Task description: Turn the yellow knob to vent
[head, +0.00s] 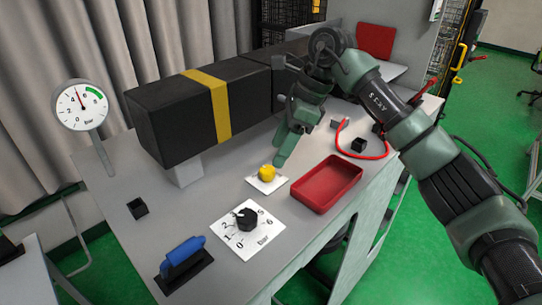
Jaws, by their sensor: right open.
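The yellow knob (267,172) sits on a small white plate (259,187) on the grey table. My right gripper (281,160) reaches down from above, its fingertips just behind the knob in the picture. I cannot tell whether it touches the knob. The knob's markings are too small to read. My left gripper does not show.
A black dial (245,219) on a white numbered plate stands nearer the front. A red tray (326,184) is right of the knob. A long black box (180,113) with a yellow band and a gauge (81,106) stand behind.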

